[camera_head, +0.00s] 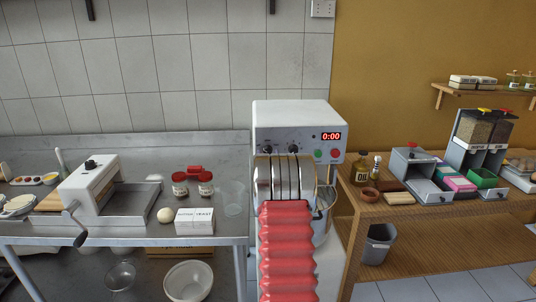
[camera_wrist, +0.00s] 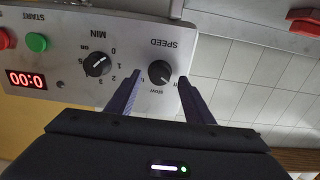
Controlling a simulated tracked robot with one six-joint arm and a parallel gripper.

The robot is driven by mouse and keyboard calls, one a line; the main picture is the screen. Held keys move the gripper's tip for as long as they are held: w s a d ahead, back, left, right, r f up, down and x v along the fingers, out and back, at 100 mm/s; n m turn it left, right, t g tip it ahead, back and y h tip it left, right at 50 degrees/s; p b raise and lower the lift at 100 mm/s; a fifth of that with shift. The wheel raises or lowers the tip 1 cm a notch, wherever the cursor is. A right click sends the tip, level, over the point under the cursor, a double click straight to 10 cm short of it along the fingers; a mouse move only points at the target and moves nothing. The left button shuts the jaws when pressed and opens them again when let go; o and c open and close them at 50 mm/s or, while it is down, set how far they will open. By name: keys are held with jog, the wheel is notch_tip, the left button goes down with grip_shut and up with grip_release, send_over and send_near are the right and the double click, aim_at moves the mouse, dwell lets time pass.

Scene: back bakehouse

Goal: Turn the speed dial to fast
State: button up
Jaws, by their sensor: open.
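The speed dial (camera_wrist: 160,72) is a small black round knob on the grey panel (camera_wrist: 125,18) under the word SPEED, upside down in the wrist view. The word "slow" shows beside it; other setting marks are partly covered by my fingers. Its pale pointer mark seems turned toward the right-hand finger, too small to read surely. My gripper (camera_wrist: 158,80) is open, its two dark fingers reaching to either side of the dial. I cannot tell whether they touch it. In the head view the white machine (camera_head: 290,112) stands behind my arm, which hides my gripper.
A MIN timer dial (camera_wrist: 96,64), a green START button (camera_wrist: 37,42), a red button and a red display (camera_wrist: 26,79) share the panel. A steel counter (camera_head: 225,205) with a roller machine stands left. A wooden table (camera_head: 420,212) with bins stands right.

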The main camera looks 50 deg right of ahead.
aim_at(268, 151)
jog(key=shift+x, duration=1.2)
jog(key=shift+c, duration=0.4)
jog(key=c, duration=0.9)
